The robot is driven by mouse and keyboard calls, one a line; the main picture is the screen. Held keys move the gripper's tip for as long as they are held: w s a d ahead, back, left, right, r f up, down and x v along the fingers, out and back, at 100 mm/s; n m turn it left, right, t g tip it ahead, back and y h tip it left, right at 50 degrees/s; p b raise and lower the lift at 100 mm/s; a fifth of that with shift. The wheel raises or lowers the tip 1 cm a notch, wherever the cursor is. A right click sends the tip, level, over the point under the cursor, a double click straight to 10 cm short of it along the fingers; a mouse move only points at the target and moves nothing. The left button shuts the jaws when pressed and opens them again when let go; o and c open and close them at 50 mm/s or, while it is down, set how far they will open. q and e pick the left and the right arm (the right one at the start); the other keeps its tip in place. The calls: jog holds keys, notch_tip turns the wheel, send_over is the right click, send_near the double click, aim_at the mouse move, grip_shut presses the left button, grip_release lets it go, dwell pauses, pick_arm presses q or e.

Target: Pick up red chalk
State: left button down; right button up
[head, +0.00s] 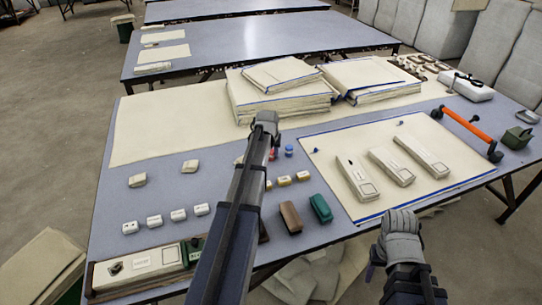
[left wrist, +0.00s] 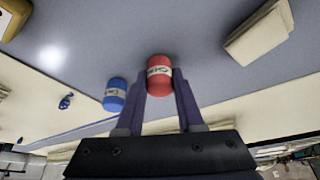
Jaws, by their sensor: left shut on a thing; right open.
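The red chalk (left wrist: 159,76) is a short red cylinder with a pale label. It sits between the two purple fingers of my left gripper (left wrist: 161,90), which is shut on it in the left wrist view. In the head view only a small part of the red chalk (head: 273,154) shows beside my left arm, which hides most of that gripper. I cannot tell whether the chalk still touches the table. My right gripper (head: 374,260) is at the table's front edge, partly hidden by its wrist, open and away from the chalk.
A blue chalk (head: 289,151) stands just right of the red one and also shows in the left wrist view (left wrist: 115,95). Brown (head: 290,217) and green (head: 320,208) blocks lie nearer. Folded cloth stacks (head: 280,95) lie behind. Three pale long blocks (head: 390,166) rest on the right cloth.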

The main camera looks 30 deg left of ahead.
dwell(0.4)
pick_arm(q)
notch_tip(320, 180, up, 10)
jog(key=p, duration=1)
jog(key=shift+r, duration=0.1)
jog(key=c, duration=1.1)
grip_release()
grip_shut()
